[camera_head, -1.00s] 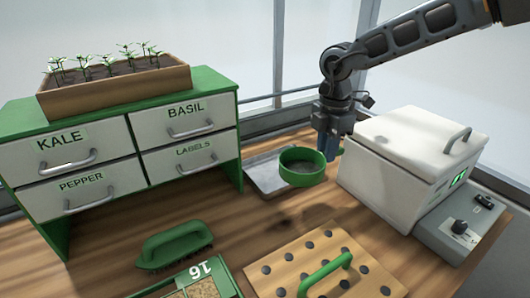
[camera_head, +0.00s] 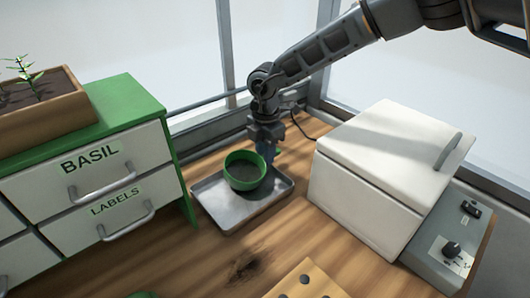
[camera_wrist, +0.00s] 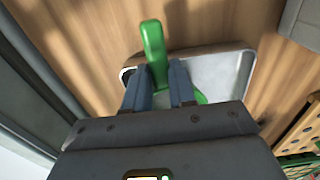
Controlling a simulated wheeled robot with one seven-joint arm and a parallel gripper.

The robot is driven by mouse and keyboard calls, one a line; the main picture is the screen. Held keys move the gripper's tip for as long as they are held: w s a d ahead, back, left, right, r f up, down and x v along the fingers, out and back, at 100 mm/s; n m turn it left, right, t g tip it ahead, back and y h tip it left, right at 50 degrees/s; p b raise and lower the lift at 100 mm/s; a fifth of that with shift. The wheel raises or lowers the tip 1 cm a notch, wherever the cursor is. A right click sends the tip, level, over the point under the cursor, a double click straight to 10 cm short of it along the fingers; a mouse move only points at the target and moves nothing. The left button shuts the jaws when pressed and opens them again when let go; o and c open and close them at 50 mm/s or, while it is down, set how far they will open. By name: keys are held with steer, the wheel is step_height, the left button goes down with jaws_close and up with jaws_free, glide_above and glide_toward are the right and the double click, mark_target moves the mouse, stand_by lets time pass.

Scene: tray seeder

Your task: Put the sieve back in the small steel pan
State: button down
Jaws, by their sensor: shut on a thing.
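The sieve (camera_head: 244,171) is a round green ring with a dark mesh floor. It is level, inside the outline of the small steel pan (camera_head: 232,213), toward its back. I cannot tell whether it touches the pan floor or hangs just above it. My gripper (camera_head: 267,155) points down at the sieve's right side and is shut on it. In the wrist view my gripper (camera_wrist: 163,75) has a green part of the sieve (camera_wrist: 153,48) between its blue fingers, and the pan (camera_wrist: 229,68) lies below. My gripper hides most of the sieve there.
A white lidded box (camera_head: 367,172) with a grey control unit (camera_head: 450,240) stands right of the pan. A green and white drawer cabinet (camera_head: 95,180) stands to the left, with a seedling planter (camera_head: 45,110) on top. The wooden bench (camera_head: 290,245) in front is mostly clear.

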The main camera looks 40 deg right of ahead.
steer(key=shift+s+f, duration=0.1)
steer(key=shift+f, duration=0.2)
steer(key=c, duration=1.2)
jaws_free()
steer(key=shift+f, duration=0.1)
steer(key=shift+c, duration=0.2)
steer(key=shift+o, duration=1.1)
steer(key=shift+s+f, duration=0.1)
steer(key=shift+s, duration=0.05)
step_height(320, 180, up, 12)
steer(key=b, duration=0.2)
steer(key=shift+w+r, duration=0.2)
steer(key=shift+r, duration=0.05)
